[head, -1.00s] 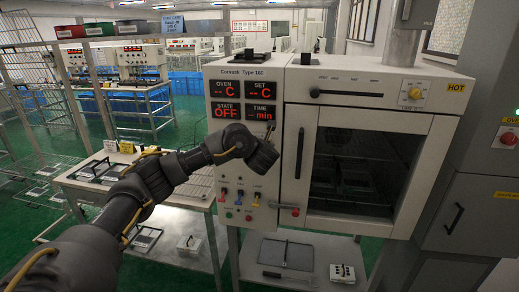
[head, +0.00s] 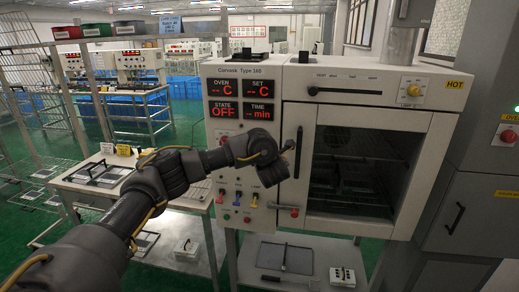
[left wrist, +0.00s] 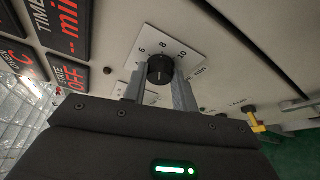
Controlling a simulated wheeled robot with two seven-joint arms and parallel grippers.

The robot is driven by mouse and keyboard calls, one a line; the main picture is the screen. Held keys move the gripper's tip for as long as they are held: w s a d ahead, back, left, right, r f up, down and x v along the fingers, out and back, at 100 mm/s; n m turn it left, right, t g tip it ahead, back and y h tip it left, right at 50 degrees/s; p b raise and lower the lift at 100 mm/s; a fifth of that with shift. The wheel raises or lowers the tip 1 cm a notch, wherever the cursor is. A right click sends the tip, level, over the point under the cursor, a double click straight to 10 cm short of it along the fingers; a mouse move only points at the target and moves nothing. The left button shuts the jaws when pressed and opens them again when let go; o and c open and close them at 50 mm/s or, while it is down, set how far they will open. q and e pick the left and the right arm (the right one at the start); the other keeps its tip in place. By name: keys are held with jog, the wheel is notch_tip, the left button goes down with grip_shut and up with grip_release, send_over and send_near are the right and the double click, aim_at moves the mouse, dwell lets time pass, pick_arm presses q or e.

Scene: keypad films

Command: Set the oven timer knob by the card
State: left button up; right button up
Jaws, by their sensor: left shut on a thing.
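The timer knob (left wrist: 160,70) is black and round on a white dial plate (left wrist: 188,50) with printed numbers, including 6, 8 and 10, in the left wrist view. My left gripper (left wrist: 159,84) is shut on the knob, one finger on each side. The knob's setting cannot be read clearly. In the head view my left wrist (head: 262,158) hides the knob on the control panel (head: 211,145) of the oven (head: 378,74). The red displays read OVEN -- C, SET -- C, STATE OFF (head: 225,110) and TIME -- min (head: 260,111). My right gripper is out of view. I cannot make out a readable card.
A side bench (head: 195,205) stands to the left.

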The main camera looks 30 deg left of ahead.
pick_arm(q)
jog(key=shift+f, duration=0.1)
dwell(0.4)
jog(key=o, duration=1)
jog(key=shift+c, duration=0.2)
jog(key=p+v, duration=0.4)
jog(key=v, duration=0.6)
jog(key=shift+s+d, duration=0.2)
jog(key=shift+s, duration=0.05)
